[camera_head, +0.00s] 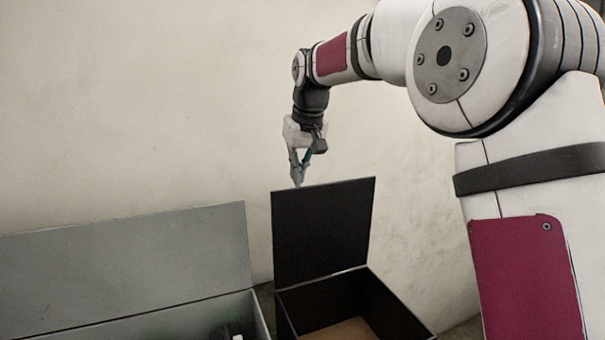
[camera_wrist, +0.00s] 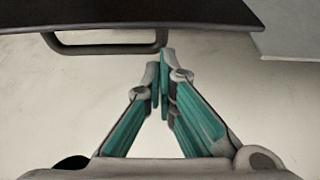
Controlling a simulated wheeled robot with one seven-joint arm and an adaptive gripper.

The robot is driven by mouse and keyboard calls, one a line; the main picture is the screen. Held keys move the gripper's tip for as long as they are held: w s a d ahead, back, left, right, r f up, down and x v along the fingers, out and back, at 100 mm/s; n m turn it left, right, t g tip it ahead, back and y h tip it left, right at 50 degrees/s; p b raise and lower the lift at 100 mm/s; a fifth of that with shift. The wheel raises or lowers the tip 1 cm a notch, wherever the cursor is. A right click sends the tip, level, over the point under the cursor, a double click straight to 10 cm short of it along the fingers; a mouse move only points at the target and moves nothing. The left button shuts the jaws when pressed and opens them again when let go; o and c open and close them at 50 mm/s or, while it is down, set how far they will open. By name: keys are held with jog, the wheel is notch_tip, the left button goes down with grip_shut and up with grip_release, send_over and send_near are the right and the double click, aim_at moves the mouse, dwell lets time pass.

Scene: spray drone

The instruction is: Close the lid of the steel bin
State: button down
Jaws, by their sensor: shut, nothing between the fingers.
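Two lidded bins stand side by side, a black one (camera_head: 400,312) in the middle and a grey one (camera_head: 262,318) at the lower left. The grey one looks more like bare steel, but I cannot tell for sure which is the steel bin. The black lid (camera_head: 322,232) and the grey lid (camera_head: 125,265) both stand up, open. My gripper (camera_head: 298,184) is shut and empty, pointing down at the black lid's top edge, seemingly behind it. In the wrist view my gripper (camera_wrist: 160,62) is close to the dark bar handle (camera_wrist: 105,48) on that lid; contact is unclear.
A pale wall (camera_head: 130,100) rises behind both bins. The grey lid's edge (camera_wrist: 300,35) shows at the upper right of the wrist view. A dark object (camera_head: 232,330) lies in the grey bin, and a brown surface (camera_head: 348,332) shows inside the black one.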

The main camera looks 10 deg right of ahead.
jog(key=shift+s+d+f, duration=0.15)
jog(key=shift+s+f, duration=0.05)
jog(key=shift+s, duration=0.65)
jog(key=shift+s, duration=0.15)
